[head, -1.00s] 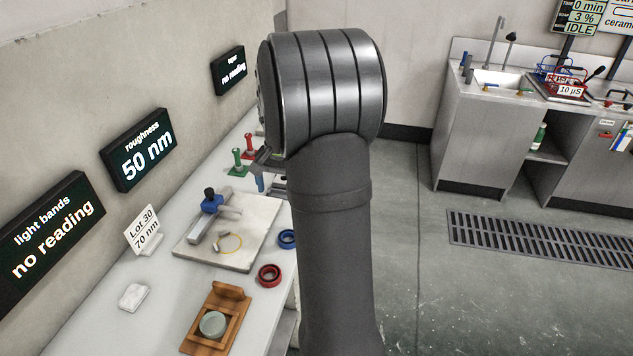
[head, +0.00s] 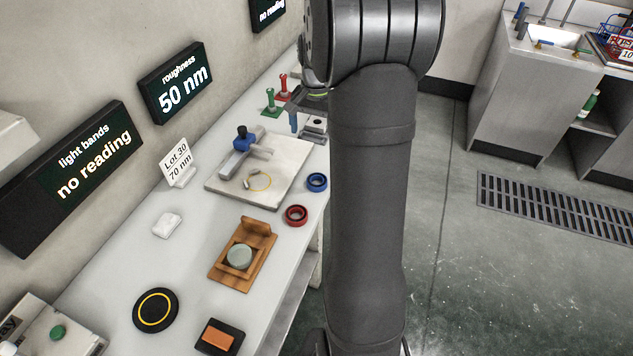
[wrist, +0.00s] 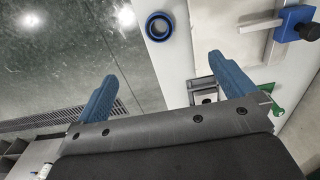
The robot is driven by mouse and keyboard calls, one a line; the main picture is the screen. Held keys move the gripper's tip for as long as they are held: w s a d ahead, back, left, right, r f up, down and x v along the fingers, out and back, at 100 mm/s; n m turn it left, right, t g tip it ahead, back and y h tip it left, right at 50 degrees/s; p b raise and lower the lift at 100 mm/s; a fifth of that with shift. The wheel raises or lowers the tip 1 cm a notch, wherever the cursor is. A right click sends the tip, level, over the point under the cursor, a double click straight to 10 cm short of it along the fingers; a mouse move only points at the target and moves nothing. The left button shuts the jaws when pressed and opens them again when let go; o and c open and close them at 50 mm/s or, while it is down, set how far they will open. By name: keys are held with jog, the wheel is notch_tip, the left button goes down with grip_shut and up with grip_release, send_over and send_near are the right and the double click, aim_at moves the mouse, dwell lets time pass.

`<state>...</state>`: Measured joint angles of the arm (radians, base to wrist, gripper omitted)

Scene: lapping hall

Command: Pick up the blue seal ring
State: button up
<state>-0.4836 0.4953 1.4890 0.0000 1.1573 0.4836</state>
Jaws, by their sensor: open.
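The blue seal ring (head: 316,182) lies flat on the white bench near its right edge, beside the stone plate. In the wrist view the blue ring (wrist: 159,26) lies beyond my fingertips, roughly between their two lines and nearer the right finger. My gripper (wrist: 160,75) is open and empty, its two blue fingers wide apart. In the head view my arm hides most of the gripper; a blue finger (head: 293,121) shows just left of the arm, further along the bench than the ring.
A red ring (head: 297,215) lies nearer on the bench edge. A wooden fixture (head: 228,272) holds a grey disc. Green (head: 271,104) and red (head: 283,88) stands are behind.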

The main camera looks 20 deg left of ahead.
dwell(0.4)
jog(key=c, duration=0.4)
jog(key=f+n, duration=0.4)
jog(key=n, duration=0.1)
jog(key=f+n, duration=0.4)
jog(key=n, duration=0.1)
jog(key=f+n, duration=0.4)
jog(key=n, duration=0.1)
jog(key=shift+a+f+n, duration=0.2)
jog(key=shift+f+n, duration=0.1)
jog(key=shift+d+f, duration=0.15)
jog(key=shift+f, duration=1.15)
jog(key=shift+d+f, duration=0.1)
jog(key=shift+f, duration=1.2)
